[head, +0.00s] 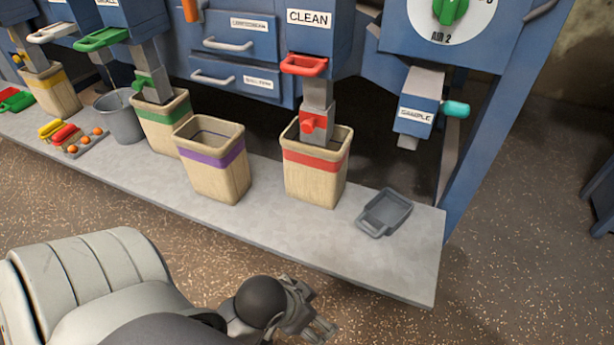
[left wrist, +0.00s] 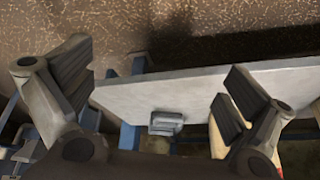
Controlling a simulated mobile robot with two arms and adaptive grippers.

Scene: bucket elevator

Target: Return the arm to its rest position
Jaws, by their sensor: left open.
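My left arm comes in from the lower left of the head view. Its gripper (head: 318,325) hangs over the floor in front of the grey shelf (head: 400,262), apart from everything. In the left wrist view the two fingers of the gripper (left wrist: 160,95) are spread wide with nothing between them. The shelf also shows there (left wrist: 190,88), beyond the fingers, with a small grey scoop tray (left wrist: 166,122) on it. In the head view this grey scoop tray (head: 384,212) lies on the shelf's right part. My right gripper is in neither view.
Buckets with red (head: 316,178), purple (head: 213,178) and green (head: 163,125) bands stand on the shelf. A grey pail (head: 120,118) and a tray of small items (head: 82,143) stand farther left. The blue machine (head: 480,130) rises behind. The speckled floor (head: 80,205) in front is clear.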

